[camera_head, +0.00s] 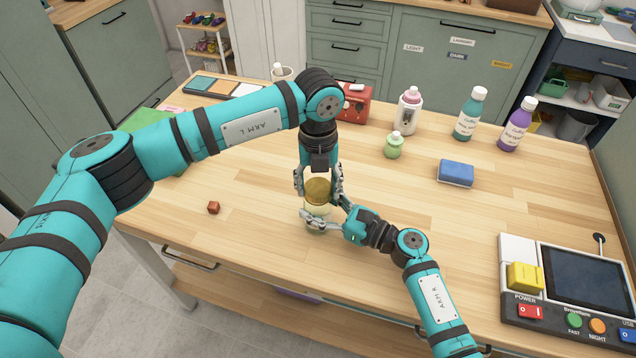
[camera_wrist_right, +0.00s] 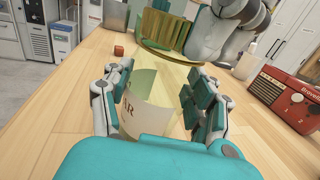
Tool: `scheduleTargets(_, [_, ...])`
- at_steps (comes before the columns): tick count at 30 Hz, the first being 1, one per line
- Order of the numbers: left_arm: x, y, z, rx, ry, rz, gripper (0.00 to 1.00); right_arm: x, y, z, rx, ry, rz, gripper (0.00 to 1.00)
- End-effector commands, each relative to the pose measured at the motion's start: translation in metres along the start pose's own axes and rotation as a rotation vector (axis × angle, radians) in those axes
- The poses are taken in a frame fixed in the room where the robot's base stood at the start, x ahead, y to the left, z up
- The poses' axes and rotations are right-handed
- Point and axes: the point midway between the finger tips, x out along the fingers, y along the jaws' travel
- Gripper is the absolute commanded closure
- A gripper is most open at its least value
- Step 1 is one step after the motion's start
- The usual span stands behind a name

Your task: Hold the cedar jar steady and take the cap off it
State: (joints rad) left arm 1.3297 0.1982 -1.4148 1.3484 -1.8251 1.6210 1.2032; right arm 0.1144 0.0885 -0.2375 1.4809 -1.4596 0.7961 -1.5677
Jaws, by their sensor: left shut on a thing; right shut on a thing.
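The cedar jar (camera_head: 317,212) stands upright near the table's front edge, pale and see-through, with a white label (camera_wrist_right: 146,112) ending in "AR". My right gripper (camera_head: 320,211) is shut around its sides, one finger on each side in the right wrist view (camera_wrist_right: 155,100). The gold ribbed cap (camera_head: 318,190) is above the jar's body and also shows in the right wrist view (camera_wrist_right: 168,32). My left gripper (camera_head: 319,182) points down from above and is shut on the cap.
A small red-brown cube (camera_head: 213,207) lies left of the jar. A red radio (camera_head: 355,103), green bottle (camera_head: 393,146), other bottles and a blue sponge (camera_head: 455,172) are farther back or right. A console (camera_head: 520,310) is at the right front. Table around the jar is clear.

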Motion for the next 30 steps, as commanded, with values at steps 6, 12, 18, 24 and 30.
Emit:
scheduleTargets(6, [-0.001,0.000,0.000,0.001,0.000,0.000,0.85,0.000,0.000,0.000,0.001,-0.001,0.001,1.00])
scheduleTargets(12, [-0.005,0.000,0.000,0.001,-0.001,-0.001,0.85,0.000,0.000,0.000,0.001,-0.001,0.001,1.00])
scheduleTargets(18, [-0.012,0.000,0.000,0.001,0.000,0.000,0.85,0.000,0.000,0.000,0.001,-0.001,0.001,1.00])
scheduleTargets(24, [-0.019,0.000,0.000,0.002,0.000,0.000,0.85,0.000,0.000,0.000,0.001,-0.001,0.001,1.00])
scheduleTargets(30, [-0.022,0.000,0.000,0.002,0.000,0.000,0.85,0.000,0.000,0.000,0.001,-0.001,0.001,1.00])
